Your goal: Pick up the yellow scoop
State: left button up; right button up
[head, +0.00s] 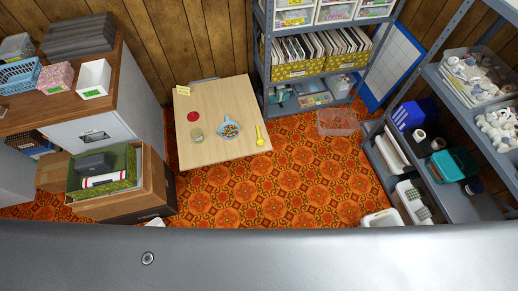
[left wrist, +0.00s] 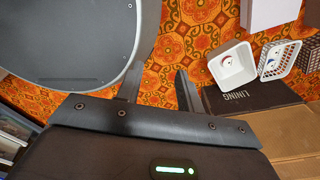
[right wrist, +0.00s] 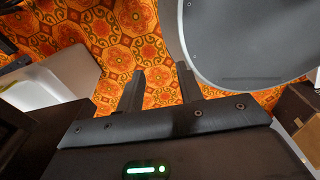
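The yellow scoop (head: 259,136) lies on the right side of a small light wooden table (head: 190,150) in the head view. Its handle points toward the back of the table. Neither gripper shows in the head view, and the scoop shows in neither wrist view. My left gripper (left wrist: 157,88) is open and empty above the patterned floor. My right gripper (right wrist: 161,85) is also open and empty above the floor.
On the table are a blue bowl of colourful bits (head: 230,130), a red disc (head: 193,116) and a beige round item (head: 196,134). Cardboard boxes (head: 158,190) stand left of the table, shelving (head: 447,165) at the right. Orange floor (head: 290,180) between is clear.

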aim_at(260, 141)
jog(key=u, duration=0.5)
jog(key=i, duration=0.55)
jog(key=z, duration=1.85)
